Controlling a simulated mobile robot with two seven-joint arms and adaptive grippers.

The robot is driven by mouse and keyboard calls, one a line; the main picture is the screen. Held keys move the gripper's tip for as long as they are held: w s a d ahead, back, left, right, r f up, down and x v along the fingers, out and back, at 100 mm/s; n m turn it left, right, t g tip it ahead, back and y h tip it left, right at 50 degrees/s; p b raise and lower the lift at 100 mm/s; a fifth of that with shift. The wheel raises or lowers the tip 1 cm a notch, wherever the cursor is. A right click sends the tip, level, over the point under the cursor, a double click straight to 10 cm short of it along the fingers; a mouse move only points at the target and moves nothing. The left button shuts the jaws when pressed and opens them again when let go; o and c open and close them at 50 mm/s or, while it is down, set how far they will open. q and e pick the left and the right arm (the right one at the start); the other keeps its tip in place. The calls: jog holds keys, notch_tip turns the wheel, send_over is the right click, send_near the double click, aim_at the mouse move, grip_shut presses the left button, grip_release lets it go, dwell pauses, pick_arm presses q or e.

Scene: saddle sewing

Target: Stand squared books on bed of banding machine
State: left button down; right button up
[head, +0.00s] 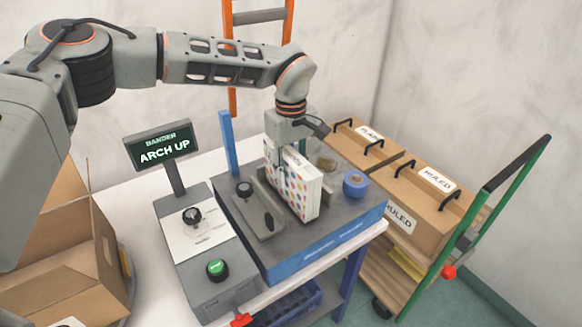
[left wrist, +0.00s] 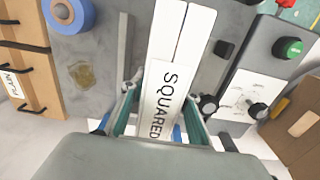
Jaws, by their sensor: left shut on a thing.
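The squared books (head: 303,190) form an upright block with a colourful dotted cover and white edges. They stand on or just above the grey bed of the banding machine (head: 330,243), between low guide plates; contact underneath is hidden. My left gripper (head: 287,148) comes down from above and is shut on the block near its back end. In the left wrist view, a SQUARED label (left wrist: 166,98) faces up between the teal fingers, and a dark line divides the white books (left wrist: 183,35). My right gripper is out of view.
The display (head: 163,147) reads BANDER ARCH UP. A green button (head: 217,267) and dark knob (head: 192,216) are on the control panel. A blue tape roll (head: 355,184) sits right of the books. A cart (head: 425,205) with labelled boxes stands right; an open carton (head: 60,250) is left.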

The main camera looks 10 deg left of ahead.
pick_arm(q)
jog(key=shift+f, duration=0.1)
dwell(0.3)
jog(key=c, duration=1.4)
grip_release()
jog(key=shift+c, duration=0.2)
jog(key=shift+f, duration=0.15)
